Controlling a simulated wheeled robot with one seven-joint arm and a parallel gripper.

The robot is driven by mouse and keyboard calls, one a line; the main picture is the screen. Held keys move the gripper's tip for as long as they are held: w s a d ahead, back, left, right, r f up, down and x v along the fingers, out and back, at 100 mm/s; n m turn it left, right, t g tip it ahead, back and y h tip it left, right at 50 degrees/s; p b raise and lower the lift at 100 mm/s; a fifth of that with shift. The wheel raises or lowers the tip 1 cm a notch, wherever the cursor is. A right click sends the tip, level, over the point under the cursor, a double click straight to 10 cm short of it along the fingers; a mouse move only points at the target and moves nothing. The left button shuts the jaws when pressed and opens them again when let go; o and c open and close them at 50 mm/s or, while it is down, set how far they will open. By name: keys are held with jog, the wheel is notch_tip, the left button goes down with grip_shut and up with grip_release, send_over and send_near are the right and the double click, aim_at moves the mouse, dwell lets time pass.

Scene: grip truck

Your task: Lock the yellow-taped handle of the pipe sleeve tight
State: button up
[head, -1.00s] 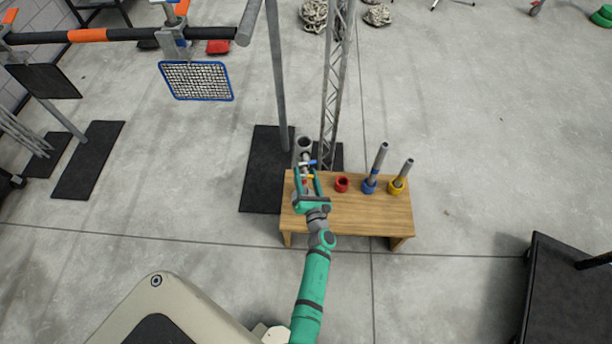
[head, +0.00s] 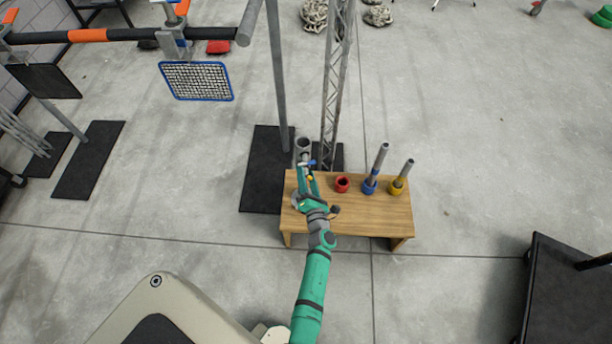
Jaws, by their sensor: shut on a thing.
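The pipe sleeve (head: 303,158) stands at the left end of the wooden bench, a grey upright piece with an open round top. A small blue-marked handle (head: 311,162) sticks out near its upper part. The yellow-taped handle (head: 310,178) shows as a small yellow spot lower down, beside my fingers. My gripper (head: 305,180) reaches over the bench's left end, seen nearly edge-on, and is shut on the yellow-taped handle. The fingers hide most of the handle and the sleeve's lower part, so the exact contact and the handle's angle cannot be made out.
On the bench (head: 355,220) stand a red ring holder (head: 342,185), a blue holder (head: 369,187) with a pipe and a yellow holder (head: 397,187) with a pipe. A grey pole (head: 278,80) and a lattice truss (head: 333,90) rise just behind.

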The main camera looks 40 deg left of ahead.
jog(key=o, duration=1.1)
jog(key=shift+c, duration=0.2)
jog(key=shift+s, duration=0.1)
jog(key=v, duration=1)
jog(key=shift+s+d, duration=0.25)
jog(key=shift+c, duration=0.3)
